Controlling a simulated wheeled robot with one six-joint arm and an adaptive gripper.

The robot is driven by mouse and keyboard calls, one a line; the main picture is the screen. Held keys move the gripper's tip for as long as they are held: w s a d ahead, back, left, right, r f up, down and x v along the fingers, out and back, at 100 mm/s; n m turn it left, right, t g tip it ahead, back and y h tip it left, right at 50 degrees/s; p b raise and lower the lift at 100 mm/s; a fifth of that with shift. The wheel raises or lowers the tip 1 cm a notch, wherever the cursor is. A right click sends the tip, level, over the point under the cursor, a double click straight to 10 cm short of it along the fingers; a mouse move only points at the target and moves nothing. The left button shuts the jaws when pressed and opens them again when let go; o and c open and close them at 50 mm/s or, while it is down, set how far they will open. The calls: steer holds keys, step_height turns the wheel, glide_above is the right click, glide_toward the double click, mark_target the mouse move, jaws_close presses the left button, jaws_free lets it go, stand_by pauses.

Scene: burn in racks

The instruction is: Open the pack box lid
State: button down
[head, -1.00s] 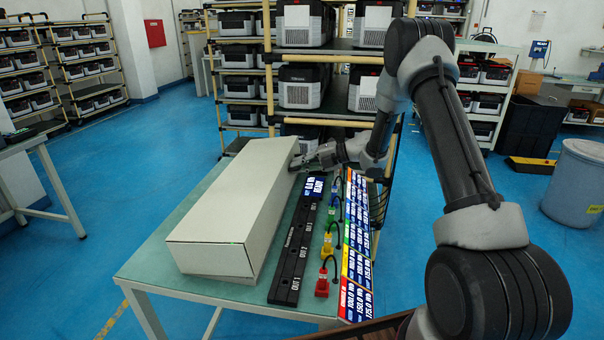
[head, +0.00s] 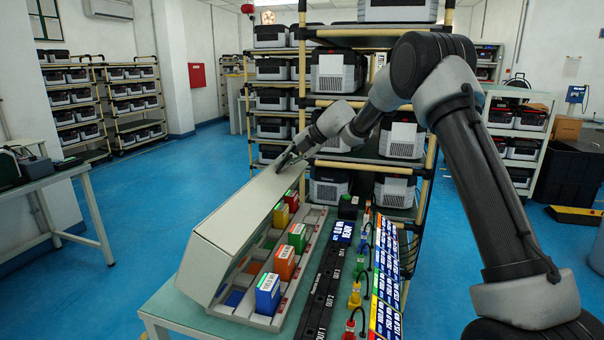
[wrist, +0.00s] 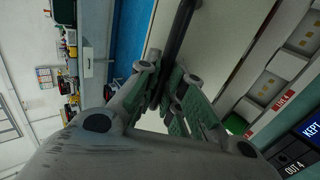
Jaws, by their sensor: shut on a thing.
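The pack box (head: 240,309) stands on the table, and its long pale lid (head: 238,212) is tilted up toward the left. Inside, coloured blocks sit in compartments: a blue one (head: 268,294), an orange one (head: 284,262), a green one (head: 297,237), and others farther back. My gripper (head: 287,158) is at the far end of the lid, at its raised edge. In the wrist view, my gripper (wrist: 165,98) is shut on a dark bar-shaped handle (wrist: 181,35) by the pale lid panel (wrist: 228,45). The fingers hide part of the handle.
A black strip with labelled slots (head: 324,290) lies right of the box, with coloured plugs (head: 355,294) and a label board (head: 387,290) beside it. Racks of units (head: 340,72) stand close behind. Blue floor (head: 130,225) is open to the left.

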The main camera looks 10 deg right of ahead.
steer(key=w+a, duration=0.5)
steer(key=a, duration=0.8)
steer(key=shift+w+a, duration=0.15)
steer(key=c, duration=1.8)
jaws_free()
steer(key=v, duration=1.1)
steer(key=shift+d+r, duration=0.25)
steer(key=shift+d, duration=0.15)
